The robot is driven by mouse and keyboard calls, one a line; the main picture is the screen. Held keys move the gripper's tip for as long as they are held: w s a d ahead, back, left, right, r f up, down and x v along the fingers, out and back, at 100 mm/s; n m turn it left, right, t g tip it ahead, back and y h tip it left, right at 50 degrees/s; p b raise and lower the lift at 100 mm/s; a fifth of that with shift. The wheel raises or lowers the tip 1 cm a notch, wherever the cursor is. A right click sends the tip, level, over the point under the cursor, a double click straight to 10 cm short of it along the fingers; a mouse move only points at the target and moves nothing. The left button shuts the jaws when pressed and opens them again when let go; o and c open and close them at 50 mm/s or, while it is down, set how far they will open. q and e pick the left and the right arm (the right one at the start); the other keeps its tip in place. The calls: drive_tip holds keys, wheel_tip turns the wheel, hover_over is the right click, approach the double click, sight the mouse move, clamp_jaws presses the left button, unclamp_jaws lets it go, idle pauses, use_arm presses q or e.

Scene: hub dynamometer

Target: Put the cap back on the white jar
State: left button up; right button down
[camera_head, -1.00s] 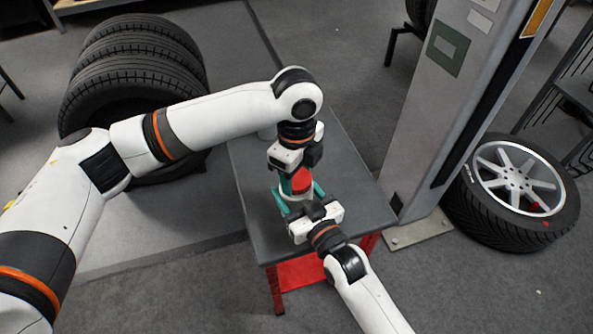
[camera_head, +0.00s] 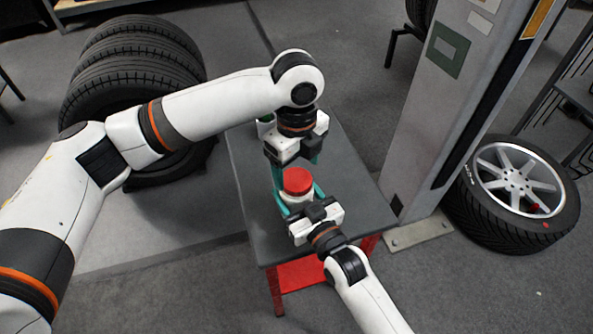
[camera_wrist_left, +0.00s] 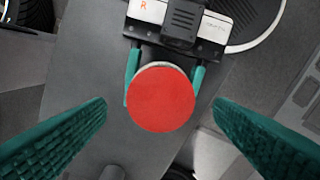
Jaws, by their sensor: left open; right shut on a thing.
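The white jar (camera_head: 297,196) is upright over the table, between the teal fingers of my right gripper (camera_head: 300,199), which is shut on it. The red cap (camera_head: 298,180) sits on top of the jar and looks about level. In the left wrist view the cap (camera_wrist_left: 161,99) covers nearly all of the jar, with a thin pale rim showing at its far edge. My left gripper (camera_wrist_left: 160,104) is open and empty above the cap, its fingers apart on either side and not touching it. I cannot tell whether the cap is screwed tight.
The dark grey table (camera_head: 345,190) is mostly clear around the jar. A grey lift column (camera_head: 440,110) rises close to the table's right side. Stacked tires (camera_head: 130,80) stand at left.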

use_arm(q)
drive_tip(key=shift+r, duration=0.8)
drive_tip(key=shift+c, duration=0.4)
drive_tip(key=n, duration=0.3)
drive_tip(key=r+n, duration=0.1)
drive_tip(key=n, duration=0.2)
drive_tip(key=shift+r+n, duration=0.2)
drive_tip(key=shift+n, duration=0.1)
drive_tip(key=n, duration=0.3)
drive_tip(key=r+n, duration=0.1)
drive_tip(key=n, duration=0.2)
drive_tip(key=shift+r, duration=0.1)
drive_tip(key=n, duration=0.2)
drive_tip(key=r+n, duration=0.1)
drive_tip(key=n, duration=0.1)
drive_tip(key=shift+n, duration=0.4)
drive_tip(key=shift+f, duration=0.1)
drive_tip(key=shift+f, duration=4)
